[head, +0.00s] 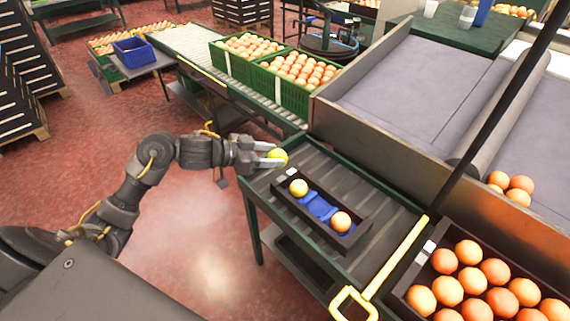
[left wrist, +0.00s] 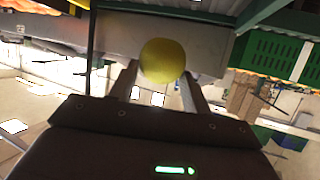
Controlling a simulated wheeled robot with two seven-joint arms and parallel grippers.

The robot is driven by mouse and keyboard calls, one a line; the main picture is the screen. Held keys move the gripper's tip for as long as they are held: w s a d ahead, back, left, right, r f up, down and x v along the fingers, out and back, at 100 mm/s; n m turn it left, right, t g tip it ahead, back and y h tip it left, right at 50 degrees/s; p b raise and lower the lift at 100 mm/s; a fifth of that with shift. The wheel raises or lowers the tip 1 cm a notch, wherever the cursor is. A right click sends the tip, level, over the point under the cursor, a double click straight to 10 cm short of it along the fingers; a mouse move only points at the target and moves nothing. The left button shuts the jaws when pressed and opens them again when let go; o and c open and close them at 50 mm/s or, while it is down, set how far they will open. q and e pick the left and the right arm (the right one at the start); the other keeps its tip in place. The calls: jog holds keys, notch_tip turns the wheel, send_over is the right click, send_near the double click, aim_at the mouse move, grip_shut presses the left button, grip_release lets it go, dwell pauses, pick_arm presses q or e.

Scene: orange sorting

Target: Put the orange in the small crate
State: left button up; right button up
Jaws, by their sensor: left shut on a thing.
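My left gripper (head: 270,155) reaches in from the left and is shut on a yellow-green orange (head: 279,157). The held orange also shows in the left wrist view (left wrist: 162,60), between the two fingertips. It is above the left end of the roller table, apart from the small crate. The small black crate (head: 347,243) stands on the rollers, to the right of and nearer than the gripper. My right gripper is not in view.
A large black crate (head: 436,240) full of oranges stands at the lower right. A yellow handle (head: 352,300) lies along the table's right side. Green crates (head: 283,92) of oranges stand behind on a conveyor. Bare rollers (head: 372,187) lie behind the small crate.

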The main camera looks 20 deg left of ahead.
pick_arm(q)
jog(key=shift+a+r, duration=0.2)
jog(key=shift+a, duration=0.2)
